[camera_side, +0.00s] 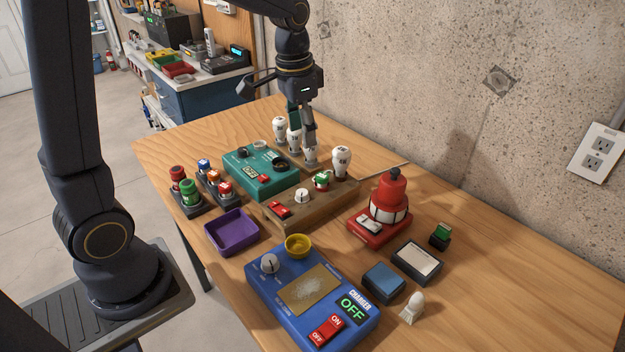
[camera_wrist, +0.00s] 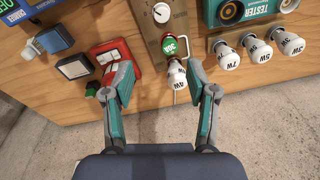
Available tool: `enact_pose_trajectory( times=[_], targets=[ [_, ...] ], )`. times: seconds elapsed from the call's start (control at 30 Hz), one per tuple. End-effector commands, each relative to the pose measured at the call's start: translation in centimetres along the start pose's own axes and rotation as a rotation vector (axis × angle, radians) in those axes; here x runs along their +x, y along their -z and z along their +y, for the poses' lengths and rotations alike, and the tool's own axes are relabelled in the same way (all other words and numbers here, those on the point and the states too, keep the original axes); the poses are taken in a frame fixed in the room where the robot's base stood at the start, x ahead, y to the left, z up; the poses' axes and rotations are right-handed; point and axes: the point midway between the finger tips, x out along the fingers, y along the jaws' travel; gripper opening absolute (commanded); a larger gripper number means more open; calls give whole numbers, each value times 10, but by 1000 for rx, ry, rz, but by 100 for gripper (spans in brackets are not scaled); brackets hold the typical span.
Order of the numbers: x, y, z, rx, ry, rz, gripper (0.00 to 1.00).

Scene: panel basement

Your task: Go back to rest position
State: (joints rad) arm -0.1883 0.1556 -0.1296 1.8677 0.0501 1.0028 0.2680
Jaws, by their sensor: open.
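My gripper (camera_side: 302,122) is open and points down over the back of the table, near a row of white bulbs (camera_side: 279,130). In the wrist view its two teal-and-grey fingers (camera_wrist: 162,85) stand wide apart with nothing held. A single white bulb (camera_wrist: 179,80) on the wooden block shows between and beyond the fingers, by the right fingertip; it also shows in the side view (camera_side: 342,160). Whether a finger touches any bulb is unclear.
The teal tester (camera_side: 262,180), wooden block (camera_side: 330,202), red lamp device (camera_side: 388,200), blue charger (camera_side: 290,300) and purple tray (camera_side: 232,232) crowd the wooden table (camera_side: 500,260). A concrete wall (camera_side: 430,80) rises behind. The table's right side is clear.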

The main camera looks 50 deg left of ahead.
Motion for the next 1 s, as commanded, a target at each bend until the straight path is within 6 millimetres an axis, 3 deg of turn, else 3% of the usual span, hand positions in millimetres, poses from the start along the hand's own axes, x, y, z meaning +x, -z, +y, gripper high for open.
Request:
enact_pose_trajectory(
  times=[0.03, 0.1, 0.2, 0.3, 0.47, 0.6, 0.67, 1.0],
  targets=[
    [-24, -8, 8, 12, 24, 51, 58],
    [-52, -25, 19, 14, 51, 117, 58],
    [-80, -58, 35, -7, 74, 208, 58],
    [-94, -93, 48, -43, 78, 292, 58],
    [-91, -138, 63, -116, 57, 383, 58],
    [-70, -162, 69, -192, 25, 387, 58],
    [-63, -165, 70, -218, 16, 371, 58],
    [-65, -163, 70, -237, 14, 377, 58]
  ],
)
